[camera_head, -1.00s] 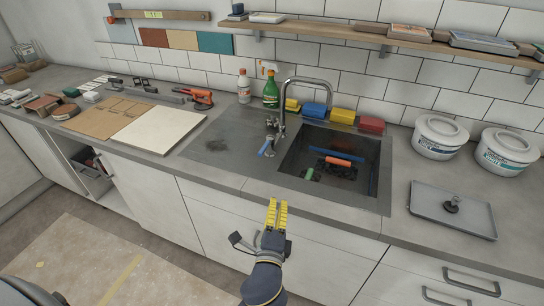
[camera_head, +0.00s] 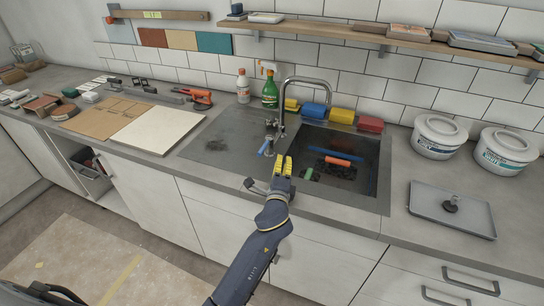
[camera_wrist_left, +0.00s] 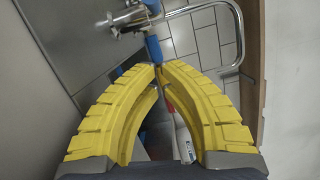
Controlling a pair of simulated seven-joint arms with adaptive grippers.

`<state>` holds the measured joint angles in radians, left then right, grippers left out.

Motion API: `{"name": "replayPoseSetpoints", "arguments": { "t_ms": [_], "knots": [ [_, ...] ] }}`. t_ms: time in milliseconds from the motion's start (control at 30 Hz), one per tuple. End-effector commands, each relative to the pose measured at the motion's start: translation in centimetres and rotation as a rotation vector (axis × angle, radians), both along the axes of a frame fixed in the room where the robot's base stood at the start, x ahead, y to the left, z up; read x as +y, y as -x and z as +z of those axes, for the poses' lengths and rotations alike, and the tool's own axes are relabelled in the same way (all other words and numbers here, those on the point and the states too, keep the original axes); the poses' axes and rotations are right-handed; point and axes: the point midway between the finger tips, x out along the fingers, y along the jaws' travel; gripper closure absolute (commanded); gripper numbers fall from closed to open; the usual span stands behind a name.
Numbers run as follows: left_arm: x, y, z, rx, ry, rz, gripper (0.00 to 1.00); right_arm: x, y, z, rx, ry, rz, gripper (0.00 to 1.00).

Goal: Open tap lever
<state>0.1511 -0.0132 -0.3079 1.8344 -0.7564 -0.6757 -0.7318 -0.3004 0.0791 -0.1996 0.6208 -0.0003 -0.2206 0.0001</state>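The chrome tap (camera_head: 283,112) stands behind the sink with a tall bent spout; the tap (camera_wrist_left: 125,22) also shows at the top of the wrist view. Its blue lever (camera_head: 265,147) points forward and left toward the counter front. In the left wrist view the blue lever (camera_wrist_left: 153,48) lies just beyond my fingertips. My left gripper (camera_head: 283,160) has yellow ribbed fingers, right of the lever over the sink's front left edge. In the left wrist view the left gripper (camera_wrist_left: 158,68) has its tips together with nothing visible between them. Contact with the lever cannot be told. My right gripper is out of view.
The sink basin (camera_head: 372,176) holds an orange-and-blue tool and a small green item. Blue, yellow and red sponges (camera_head: 342,116) stand behind it. A green spray bottle (camera_head: 270,92) and a white bottle (camera_head: 243,88) stand behind the tap. The drainboard left of the lever is clear.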

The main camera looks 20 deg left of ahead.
Motion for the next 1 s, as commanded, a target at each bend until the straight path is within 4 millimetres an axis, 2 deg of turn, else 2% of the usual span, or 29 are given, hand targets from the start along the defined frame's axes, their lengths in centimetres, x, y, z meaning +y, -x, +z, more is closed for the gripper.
{"name": "replayPoseSetpoints", "arguments": {
  "t_ms": [67, 200, 433, 1000],
  "knots": [
    [0.2, -1.3, 0.2, -0.001, -0.001, 0.001, 1.00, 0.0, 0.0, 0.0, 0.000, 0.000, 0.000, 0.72],
    [2.2, -1.1, 0.4, 0.000, -0.002, 0.001, 1.00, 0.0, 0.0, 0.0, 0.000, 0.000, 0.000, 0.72],
    [3.8, -1.2, 0.7, 0.000, -0.001, 0.001, 1.00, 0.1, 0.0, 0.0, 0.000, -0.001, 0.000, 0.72],
    [4.2, -1.2, 0.8, 0.001, 0.000, -0.003, 1.00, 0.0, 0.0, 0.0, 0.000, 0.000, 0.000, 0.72]
  ]
}}
